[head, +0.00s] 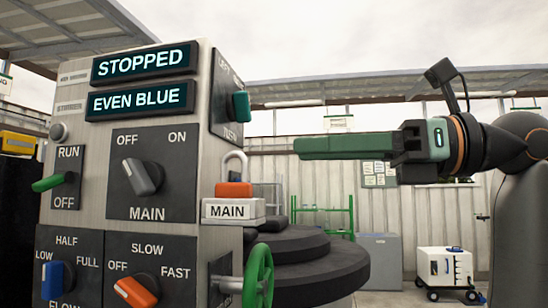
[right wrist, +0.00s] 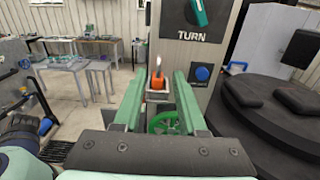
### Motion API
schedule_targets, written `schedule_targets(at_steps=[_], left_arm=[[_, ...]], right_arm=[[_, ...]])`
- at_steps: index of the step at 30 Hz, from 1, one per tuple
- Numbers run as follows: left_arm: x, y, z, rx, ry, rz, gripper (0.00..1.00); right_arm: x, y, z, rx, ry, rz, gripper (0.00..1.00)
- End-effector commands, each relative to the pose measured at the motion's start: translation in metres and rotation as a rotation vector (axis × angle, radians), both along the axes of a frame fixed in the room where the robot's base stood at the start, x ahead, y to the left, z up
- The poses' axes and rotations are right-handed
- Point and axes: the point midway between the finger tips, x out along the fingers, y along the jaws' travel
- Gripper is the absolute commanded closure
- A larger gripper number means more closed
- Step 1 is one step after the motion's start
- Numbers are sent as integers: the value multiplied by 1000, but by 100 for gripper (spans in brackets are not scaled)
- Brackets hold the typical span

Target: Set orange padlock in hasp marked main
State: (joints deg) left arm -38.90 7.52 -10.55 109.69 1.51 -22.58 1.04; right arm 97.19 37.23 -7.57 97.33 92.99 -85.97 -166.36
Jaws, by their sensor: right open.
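The orange padlock (head: 234,189) stands upright with its pale shackle on top, at the right edge of the control panel. It rests on or in a small white holder (head: 217,211) marked MAIN; I cannot tell whether the shackle passes through a hasp. My right gripper (head: 297,148) has long green fingers pointing left at the panel, a little above and to the right of the padlock, apart from it. In the right wrist view the gripper (right wrist: 159,74) is open and empty, with the padlock (right wrist: 158,84) showing between its fingers. My left gripper is not in view.
The panel (head: 128,78) reads STOPPED and EVEN BLUE. It carries a MAIN switch (head: 143,176), a green side knob (head: 241,106) and a green handwheel (head: 258,277) below the padlock. A dark round stepped body (head: 305,262) stands behind. A blue button (right wrist: 202,73) shows at right.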

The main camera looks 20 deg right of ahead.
Motion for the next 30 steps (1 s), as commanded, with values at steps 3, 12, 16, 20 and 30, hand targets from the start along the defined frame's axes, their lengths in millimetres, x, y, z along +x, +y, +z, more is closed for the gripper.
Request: schedule_targets(at_steps=[3,12,16,20,30], left_arm=[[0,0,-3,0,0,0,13],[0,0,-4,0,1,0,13],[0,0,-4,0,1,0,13],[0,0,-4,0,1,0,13],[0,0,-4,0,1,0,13]], right_arm=[[-10,-16,0,1,-2,-1,59],[-18,-27,0,0,0,0,59],[-18,-27,0,0,0,0,59],[-18,-27,0,0,0,0,59],[-18,-27,0,-1,-1,0,59]])
